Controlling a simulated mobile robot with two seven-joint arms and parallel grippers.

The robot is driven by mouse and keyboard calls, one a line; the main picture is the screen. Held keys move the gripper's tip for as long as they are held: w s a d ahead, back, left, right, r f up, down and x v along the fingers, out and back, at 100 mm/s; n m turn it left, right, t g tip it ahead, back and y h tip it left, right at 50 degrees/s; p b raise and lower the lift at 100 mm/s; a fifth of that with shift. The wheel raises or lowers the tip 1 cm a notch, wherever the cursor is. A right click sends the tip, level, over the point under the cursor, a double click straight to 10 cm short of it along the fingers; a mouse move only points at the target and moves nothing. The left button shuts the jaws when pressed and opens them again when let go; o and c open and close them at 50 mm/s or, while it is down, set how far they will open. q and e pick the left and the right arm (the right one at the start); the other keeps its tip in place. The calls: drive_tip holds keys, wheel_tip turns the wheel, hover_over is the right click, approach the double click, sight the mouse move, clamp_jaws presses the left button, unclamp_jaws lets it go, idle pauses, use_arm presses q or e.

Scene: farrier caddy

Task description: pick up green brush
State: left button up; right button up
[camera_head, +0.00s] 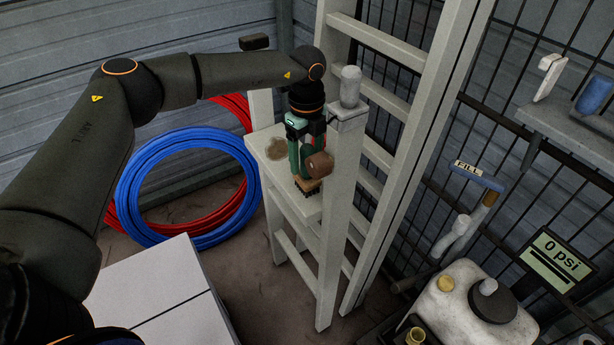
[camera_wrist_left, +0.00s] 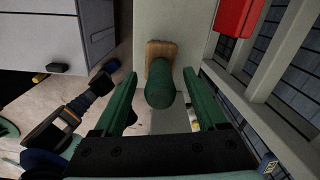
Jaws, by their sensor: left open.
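The green brush (camera_wrist_left: 160,88) has a rounded green handle and a wooden base (camera_wrist_left: 161,49). It stands on a pale stepladder platform (camera_head: 297,205). In the head view its wooden base (camera_head: 307,185) and dark bristles show at the platform's front edge, while my gripper partly hides the handle. My left gripper (camera_head: 305,150) points down over the brush. In the left wrist view its green fingers (camera_wrist_left: 160,76) are open, one on each side of the handle with gaps showing. My right gripper is in neither view.
A brown cylinder (camera_head: 320,164) shows beside my gripper. A pale post (camera_head: 345,125) with a rounded top stands close to its right, before a tall ladder (camera_head: 425,110). Blue (camera_head: 128,190) and red (camera_head: 232,108) hose coils lie behind left. A white box (camera_head: 160,295) is in front.

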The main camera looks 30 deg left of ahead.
use_arm(q)
clamp_jaws()
idle(0.6)
